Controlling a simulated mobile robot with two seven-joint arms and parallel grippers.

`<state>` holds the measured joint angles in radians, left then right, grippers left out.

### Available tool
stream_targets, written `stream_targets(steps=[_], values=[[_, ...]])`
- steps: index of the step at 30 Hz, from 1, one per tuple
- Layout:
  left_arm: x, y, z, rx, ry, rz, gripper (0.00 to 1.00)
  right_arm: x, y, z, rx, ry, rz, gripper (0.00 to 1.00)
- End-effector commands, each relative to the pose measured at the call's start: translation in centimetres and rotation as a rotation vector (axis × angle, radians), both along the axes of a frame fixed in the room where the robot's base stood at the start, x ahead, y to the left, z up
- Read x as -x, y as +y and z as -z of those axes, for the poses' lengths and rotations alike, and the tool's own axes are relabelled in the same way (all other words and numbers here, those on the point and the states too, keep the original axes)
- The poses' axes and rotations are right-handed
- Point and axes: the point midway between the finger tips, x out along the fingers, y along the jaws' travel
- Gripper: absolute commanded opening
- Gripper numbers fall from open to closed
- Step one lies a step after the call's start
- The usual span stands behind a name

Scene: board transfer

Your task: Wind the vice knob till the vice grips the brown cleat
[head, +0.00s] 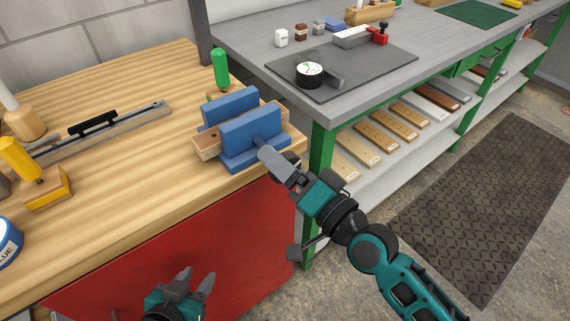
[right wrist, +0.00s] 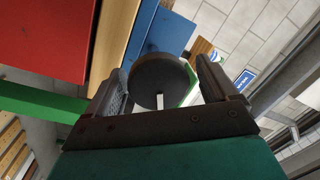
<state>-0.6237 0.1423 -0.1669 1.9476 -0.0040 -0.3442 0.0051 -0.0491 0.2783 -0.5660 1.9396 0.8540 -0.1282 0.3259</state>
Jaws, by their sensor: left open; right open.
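The blue vice (head: 252,138) stands at the right end of the wooden bench. A brown cleat (head: 204,146) lies between its two jaws, its left end sticking out; I cannot tell whether the jaws touch it. The dark round vice knob (right wrist: 160,76) sits between the fingers of my right gripper (right wrist: 165,92) in the right wrist view. That gripper is open, with a gap visible beside the knob. In the head view my right gripper (head: 270,160) largely hides the knob. My left gripper (head: 196,276) is open and empty, low before the red bench front.
A green-handled tool (head: 220,68) stands behind the vice. A metal rule with a black handle (head: 95,122) and a yellow-handled tool (head: 20,160) are at left. A grey bench (head: 230,45) with a dark mat stands behind right; boards (head: 390,125) lie on its shelf.

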Motion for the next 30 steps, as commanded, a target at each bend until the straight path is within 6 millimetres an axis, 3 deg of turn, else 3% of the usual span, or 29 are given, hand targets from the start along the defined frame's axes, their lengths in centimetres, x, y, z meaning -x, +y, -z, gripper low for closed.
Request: stream_targets(steps=[8,24,30], values=[[0.0,-0.1,0.1,0.000,0.001,0.001,0.43,0.5,-0.5,0.2,0.003,0.002,0.001,0.86],[-0.1,-0.4,0.6,0.007,0.002,0.005,0.43,8.0,-6.7,1.0,0.005,0.003,-0.002,0.86],[-0.5,-0.6,0.2,0.012,-0.008,0.008,0.43,9.4,-8.0,1.0,0.003,0.001,0.000,0.86]])
